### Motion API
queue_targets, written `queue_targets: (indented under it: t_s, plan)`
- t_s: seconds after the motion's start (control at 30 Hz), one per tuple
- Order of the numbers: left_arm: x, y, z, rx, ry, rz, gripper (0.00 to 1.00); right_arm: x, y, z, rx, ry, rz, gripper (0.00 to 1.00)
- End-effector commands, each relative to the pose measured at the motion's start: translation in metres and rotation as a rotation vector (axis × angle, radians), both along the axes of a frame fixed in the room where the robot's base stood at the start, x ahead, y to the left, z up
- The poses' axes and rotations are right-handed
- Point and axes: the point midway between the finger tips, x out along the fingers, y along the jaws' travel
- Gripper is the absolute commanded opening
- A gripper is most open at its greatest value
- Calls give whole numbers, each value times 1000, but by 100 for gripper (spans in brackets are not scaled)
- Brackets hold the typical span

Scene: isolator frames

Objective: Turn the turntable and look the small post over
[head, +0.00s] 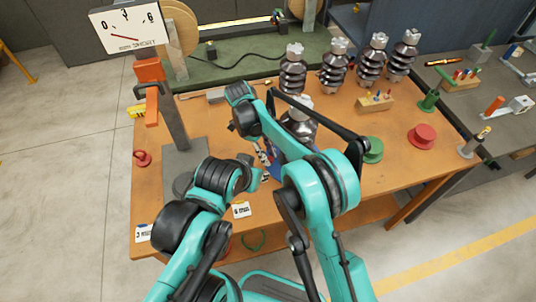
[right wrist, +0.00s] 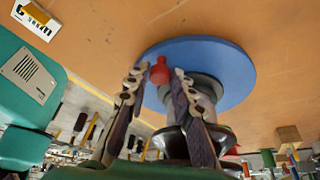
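The turntable is a blue round plate; in the right wrist view its rim (right wrist: 235,66) shows widely, and in the head view only a piece (head: 277,168) shows behind my arms. The small post, a dark ribbed insulator with a grey metal cap (head: 299,114), stands on it, partly hidden by my right arm. A red knob (right wrist: 159,71) sits near the turntable's edge. My right gripper (right wrist: 160,80) has its fingers apart, with the knob between the tips in the picture; contact is unclear. It looks small in the head view (head: 262,153). My left gripper's fingers are not clearly visible.
Several taller ribbed insulators (head: 338,65) stand at the table's back. A dial gauge (head: 127,27) rises on a post at left. Bare orange tabletop (head: 400,180) lies at front right.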

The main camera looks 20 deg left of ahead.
Motion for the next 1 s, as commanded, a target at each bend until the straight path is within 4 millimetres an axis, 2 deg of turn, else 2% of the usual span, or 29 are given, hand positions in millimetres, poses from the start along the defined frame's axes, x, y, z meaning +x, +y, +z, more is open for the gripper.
queue_targets:
  t_s: [0.33,0.47,0.57,0.8,1.0]
  plan:
    - [0,0,0,0,0,0,30,0,0,1,-2,0,0,42]
    - [0,0,0,0,0,0,30,1,3,8,-2,0,0,42]
    - [0,0,0,0,0,0,30,2,9,23,-2,1,1,42]
    - [0,0,0,0,0,0,30,5,30,72,-2,1,1,42]
    - [0,0,0,0,0,0,30,7,42,101,-1,1,1,42]
